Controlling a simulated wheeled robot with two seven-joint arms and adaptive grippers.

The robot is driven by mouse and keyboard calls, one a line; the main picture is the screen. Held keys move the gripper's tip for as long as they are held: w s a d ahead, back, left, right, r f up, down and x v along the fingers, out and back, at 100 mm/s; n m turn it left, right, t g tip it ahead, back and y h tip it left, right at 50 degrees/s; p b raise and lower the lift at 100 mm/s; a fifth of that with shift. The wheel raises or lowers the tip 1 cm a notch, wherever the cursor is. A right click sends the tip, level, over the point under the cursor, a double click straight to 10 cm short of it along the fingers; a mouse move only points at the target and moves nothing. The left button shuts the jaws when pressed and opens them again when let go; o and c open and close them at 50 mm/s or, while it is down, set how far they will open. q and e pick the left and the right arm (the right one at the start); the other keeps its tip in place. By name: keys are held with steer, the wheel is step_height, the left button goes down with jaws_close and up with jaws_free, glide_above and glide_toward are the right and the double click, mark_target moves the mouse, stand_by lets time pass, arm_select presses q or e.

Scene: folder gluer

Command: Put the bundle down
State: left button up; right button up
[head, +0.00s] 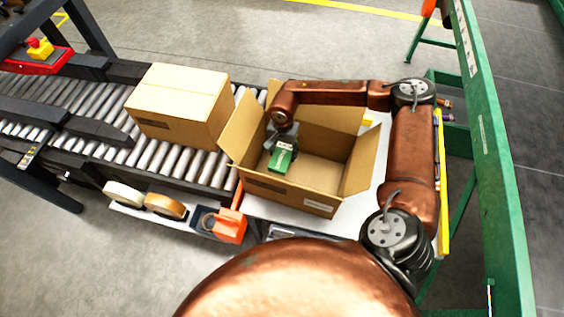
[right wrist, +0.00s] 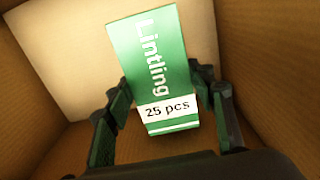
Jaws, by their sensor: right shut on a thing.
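The bundle is a small green pack (head: 281,160) with a white band. It is inside the open cardboard box (head: 290,193), towards the box's left side. I cannot tell whether the bundle touches the box floor. The box's flaps are folded outwards. My left gripper is not in view.
A closed cardboard box (head: 180,100) stands on the roller conveyor (head: 75,98) at the left. Tape rolls (head: 165,205) and an orange tape dispenser (head: 230,226) are in front of the conveyor. A green frame (head: 490,150) stands at the right.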

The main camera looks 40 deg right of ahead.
mark_target(283, 153)
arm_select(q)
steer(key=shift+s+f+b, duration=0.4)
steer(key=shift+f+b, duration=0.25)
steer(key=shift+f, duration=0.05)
arm_select(e)
steer(key=shift+f, duration=3.6)
steer(key=shift+f, duration=0.25)
steer(key=o, duration=1.3)
steer(key=shift+r, duration=0.1)
arm_select(q)
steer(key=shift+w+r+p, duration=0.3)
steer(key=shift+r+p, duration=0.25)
steer(key=shift+p, duration=0.05)
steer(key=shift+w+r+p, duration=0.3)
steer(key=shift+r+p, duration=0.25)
arm_select(e)
step_height(283, 153, up, 12)
steer(key=shift+r, duration=0.15)
